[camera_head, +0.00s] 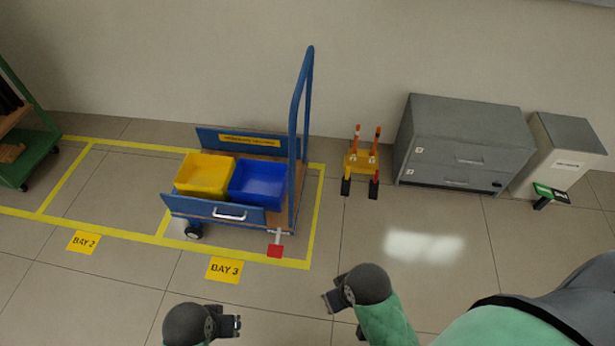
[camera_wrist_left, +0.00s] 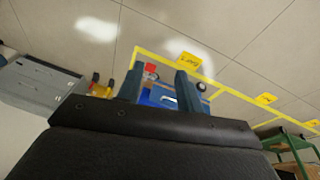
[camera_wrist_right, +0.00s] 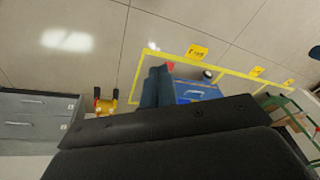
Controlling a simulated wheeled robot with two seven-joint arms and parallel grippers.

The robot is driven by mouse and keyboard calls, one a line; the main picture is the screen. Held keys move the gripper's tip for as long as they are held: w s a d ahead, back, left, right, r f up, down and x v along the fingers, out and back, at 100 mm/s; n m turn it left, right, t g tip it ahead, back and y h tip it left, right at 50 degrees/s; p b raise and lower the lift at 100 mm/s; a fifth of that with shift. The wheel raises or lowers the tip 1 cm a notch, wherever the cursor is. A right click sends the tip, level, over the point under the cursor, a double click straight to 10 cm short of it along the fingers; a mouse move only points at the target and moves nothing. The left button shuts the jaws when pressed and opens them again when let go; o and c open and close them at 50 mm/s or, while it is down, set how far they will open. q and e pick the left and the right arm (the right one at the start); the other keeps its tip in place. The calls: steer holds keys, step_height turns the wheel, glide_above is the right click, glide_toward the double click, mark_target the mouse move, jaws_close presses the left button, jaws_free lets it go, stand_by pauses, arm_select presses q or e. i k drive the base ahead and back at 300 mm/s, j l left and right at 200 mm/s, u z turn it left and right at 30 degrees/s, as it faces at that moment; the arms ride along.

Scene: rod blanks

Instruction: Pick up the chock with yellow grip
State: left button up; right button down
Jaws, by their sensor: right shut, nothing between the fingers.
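A yellow stand (camera_head: 361,162) is on the floor by the wall, with two upright orange-red and white posts. Two black blocks with handles, which look like chocks, are at its foot: the left one (camera_head: 346,187) and the right one (camera_head: 374,189). The right one has a red-orange handle; the left one's grip colour is too small to tell. The stand also shows in the right wrist view (camera_wrist_right: 105,106). My left gripper (camera_head: 238,326) is open and empty, its fingers apart in the left wrist view (camera_wrist_left: 158,88). My right gripper (camera_head: 328,302) is shut and empty. Both are well away from the stand.
A blue trolley (camera_head: 230,215) with a yellow bin (camera_head: 205,174) and a blue bin (camera_head: 259,180) stands in yellow floor lines, left of the stand. A grey drawer cabinet (camera_head: 450,150) is right of it. The floor in front of the stand is clear.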

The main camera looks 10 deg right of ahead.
mark_target(346, 179)
steer(key=i+l+u, duration=0.35)
steer(key=l, duration=0.55)
steer(key=l+u, duration=0.35)
steer(key=l, duration=0.5)
steer(key=l+u, duration=0.35)
steer(key=l, duration=0.6)
